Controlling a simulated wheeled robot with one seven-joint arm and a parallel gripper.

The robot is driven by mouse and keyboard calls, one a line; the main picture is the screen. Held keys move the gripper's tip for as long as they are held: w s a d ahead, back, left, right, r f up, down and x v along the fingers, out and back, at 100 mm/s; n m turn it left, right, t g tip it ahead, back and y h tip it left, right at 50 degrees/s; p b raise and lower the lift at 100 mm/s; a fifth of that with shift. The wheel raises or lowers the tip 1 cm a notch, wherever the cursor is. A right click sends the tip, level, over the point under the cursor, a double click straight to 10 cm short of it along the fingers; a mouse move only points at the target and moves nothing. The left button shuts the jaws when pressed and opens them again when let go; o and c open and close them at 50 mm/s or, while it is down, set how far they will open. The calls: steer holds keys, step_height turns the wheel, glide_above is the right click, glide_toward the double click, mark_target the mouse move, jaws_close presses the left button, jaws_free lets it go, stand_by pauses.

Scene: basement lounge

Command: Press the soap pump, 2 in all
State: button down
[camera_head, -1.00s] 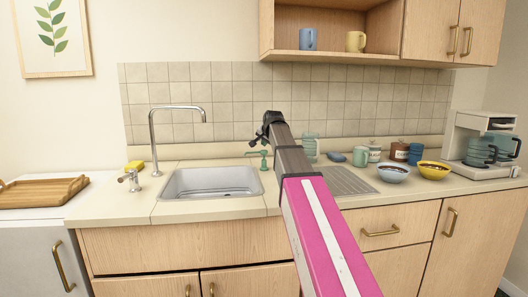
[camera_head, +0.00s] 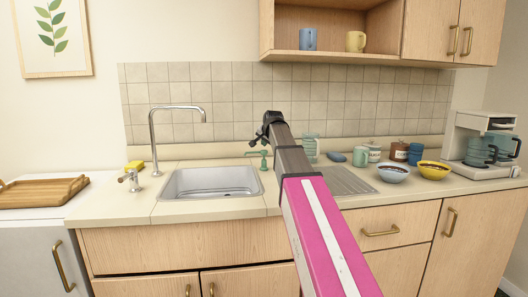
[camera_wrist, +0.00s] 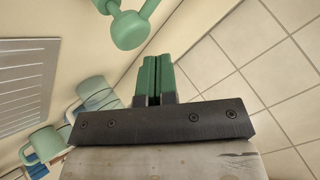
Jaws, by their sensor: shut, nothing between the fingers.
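The green soap pump (camera_head: 263,158) stands on the counter at the right rim of the sink. Its rounded head and spout also show at the top of the wrist view (camera_wrist: 130,29). My gripper (camera_wrist: 157,58) is shut and empty, its two green fingers pressed together. In the wrist view the fingertips lie just below and right of the pump head, with a small gap showing. In the head view my dark gripper (camera_head: 257,139) is above the pump, small and partly hidden by my arm.
The sink (camera_head: 212,182) and tall faucet (camera_head: 153,140) are left of the pump. A clear teal pitcher (camera_head: 311,148), a green mug (camera_head: 360,157), jars and two bowls (camera_head: 393,174) stand right. The tiled wall (camera_head: 225,100) is behind.

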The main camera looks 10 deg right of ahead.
steer(key=shift+f, duration=0.2)
steer(key=shift+f, duration=0.3)
steer(key=shift+f, duration=0.95)
stand_by(1.4)
stand_by(0.3)
steer(key=shift+r, duration=1.35)
steer(key=shift+r, duration=2.55)
steer(key=shift+r, duration=0.1)
steer(key=shift+r, duration=1.85)
